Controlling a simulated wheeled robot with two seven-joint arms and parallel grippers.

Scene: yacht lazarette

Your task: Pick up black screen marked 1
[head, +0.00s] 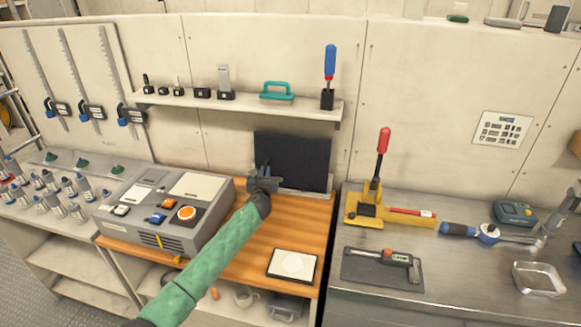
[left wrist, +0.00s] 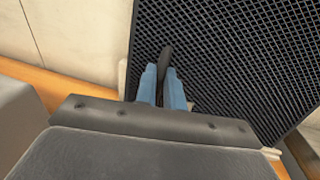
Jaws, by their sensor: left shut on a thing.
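The black screen (head: 306,162) stands upright at the back of the wooden bench, against the wall below the shelf. No number can be read on it. In the left wrist view the screen (left wrist: 235,60) is a dark mesh panel filling much of the picture. My left gripper (head: 265,175) is at the screen's lower left part in the head view. In the left wrist view its blue fingers (left wrist: 163,88) are close together on a thin dark piece in front of the mesh. The gripper hides part of the screen's left side. My right gripper does not show.
A grey control box (head: 165,215) with an orange button sits left on the wooden bench (head: 262,245). A white square plate (head: 292,265) lies at the front. A shelf (head: 240,103) with small tools runs above. A metal bench (head: 335,290) with tools stands at right.

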